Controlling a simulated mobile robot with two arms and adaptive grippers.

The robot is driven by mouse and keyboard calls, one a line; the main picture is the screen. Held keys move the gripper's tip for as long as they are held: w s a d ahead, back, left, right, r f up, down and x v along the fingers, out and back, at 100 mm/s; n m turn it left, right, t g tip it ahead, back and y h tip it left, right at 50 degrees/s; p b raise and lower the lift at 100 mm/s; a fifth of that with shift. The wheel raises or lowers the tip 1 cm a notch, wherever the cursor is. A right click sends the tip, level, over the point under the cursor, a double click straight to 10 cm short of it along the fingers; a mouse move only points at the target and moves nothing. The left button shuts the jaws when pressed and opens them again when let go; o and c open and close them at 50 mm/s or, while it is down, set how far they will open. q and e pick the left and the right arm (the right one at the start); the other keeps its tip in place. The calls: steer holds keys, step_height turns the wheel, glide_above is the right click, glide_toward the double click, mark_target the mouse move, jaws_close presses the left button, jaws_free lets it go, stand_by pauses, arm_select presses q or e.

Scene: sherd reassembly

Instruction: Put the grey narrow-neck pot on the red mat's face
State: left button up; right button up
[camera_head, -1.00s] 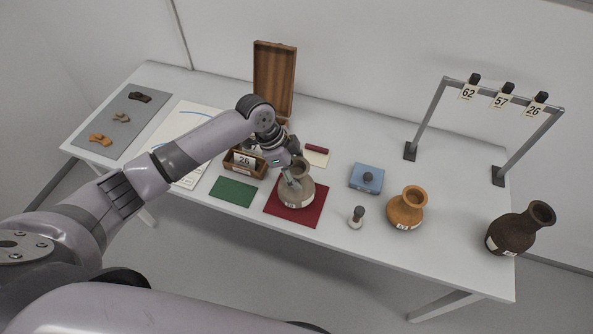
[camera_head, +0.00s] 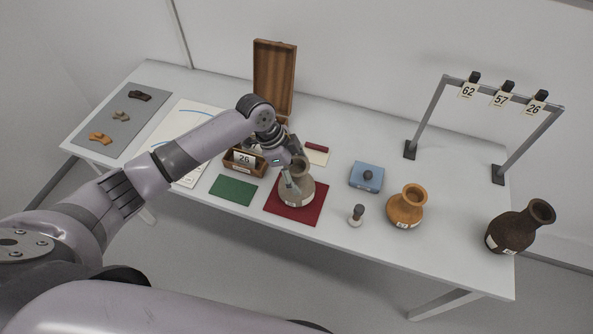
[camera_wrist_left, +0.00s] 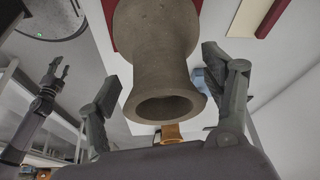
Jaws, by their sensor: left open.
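The grey narrow-neck pot (camera_head: 296,190) stands upright on the red mat (camera_head: 314,211) near the table's front edge. Red mat shows around its base. My left gripper (camera_head: 291,174) is at the pot's neck. In the left wrist view the pot (camera_wrist_left: 157,50) lies between the two fingers of the open left gripper (camera_wrist_left: 168,88), with gaps visible between the fingers and the neck. A gripper at the left of the left wrist view is probably my right one (camera_wrist_left: 50,85); its jaws look parted. My right gripper does not show in the head view.
A green mat (camera_head: 233,190) lies left of the red mat. A small stamp (camera_head: 357,216), an orange pot (camera_head: 406,207) and a dark pot (camera_head: 520,228) stand to the right. A blue block (camera_head: 366,178), a wooden box (camera_head: 274,80) and a numbered rack (camera_head: 505,95) are behind.

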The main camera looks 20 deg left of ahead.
arm_select(q)
steer(key=shift+r, duration=0.2)
steer(key=w+b+v, duration=0.1)
steer(key=v, duration=1.1)
steer(key=shift+s, duration=0.45)
steer(key=shift+s+f, duration=0.1)
